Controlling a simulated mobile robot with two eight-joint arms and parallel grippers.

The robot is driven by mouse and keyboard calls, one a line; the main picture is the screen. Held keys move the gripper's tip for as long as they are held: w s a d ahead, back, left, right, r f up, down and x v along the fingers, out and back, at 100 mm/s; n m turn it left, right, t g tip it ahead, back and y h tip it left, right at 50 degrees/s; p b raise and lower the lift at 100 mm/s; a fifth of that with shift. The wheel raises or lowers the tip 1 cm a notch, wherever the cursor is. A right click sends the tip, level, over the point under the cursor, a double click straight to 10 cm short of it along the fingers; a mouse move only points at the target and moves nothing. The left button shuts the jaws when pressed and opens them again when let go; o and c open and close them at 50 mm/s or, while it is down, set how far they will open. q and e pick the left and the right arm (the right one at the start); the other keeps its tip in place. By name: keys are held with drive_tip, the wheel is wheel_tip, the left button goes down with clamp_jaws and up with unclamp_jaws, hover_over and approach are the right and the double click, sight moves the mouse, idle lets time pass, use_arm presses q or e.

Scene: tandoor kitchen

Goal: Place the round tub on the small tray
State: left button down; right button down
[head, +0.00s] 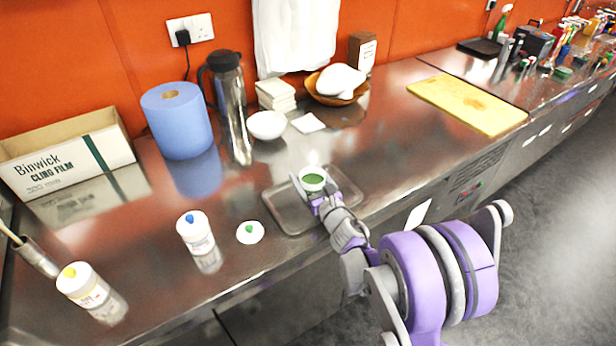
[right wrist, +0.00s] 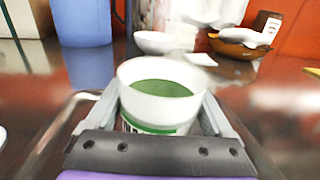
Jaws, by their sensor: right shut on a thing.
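The round tub (head: 313,177) is white with green contents and a green band on its side. My right gripper (head: 318,197) is shut on it. In the right wrist view the tub (right wrist: 160,92) stands upright between the two fingers of the right gripper (right wrist: 165,115). The small tray (head: 281,208) is a shallow metal tray on the steel counter, and the tub is over it in the head view. I cannot tell whether the tub touches the tray floor. My left gripper is not in view.
A white lid with a green centre (head: 250,233) lies left of the tray. White bottles with blue (head: 196,234) and yellow caps (head: 82,286) stand further left. Behind are a white bowl (head: 267,125), a steel jug (head: 231,110) and a blue roll (head: 178,122). The counter right of the tray is clear.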

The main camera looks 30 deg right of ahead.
drive_tip(key=shift+f, duration=0.2)
unclamp_jaws()
drive_tip(key=shift+r, duration=0.1)
drive_tip(key=shift+r, duration=0.25)
drive_tip(key=s, duration=0.6)
drive_tip(key=s+b, duration=0.1)
drive_tip(key=s, duration=0.5)
drive_tip(key=shift+a+f, duration=0.15)
drive_tip(key=shift+a, duration=0.05)
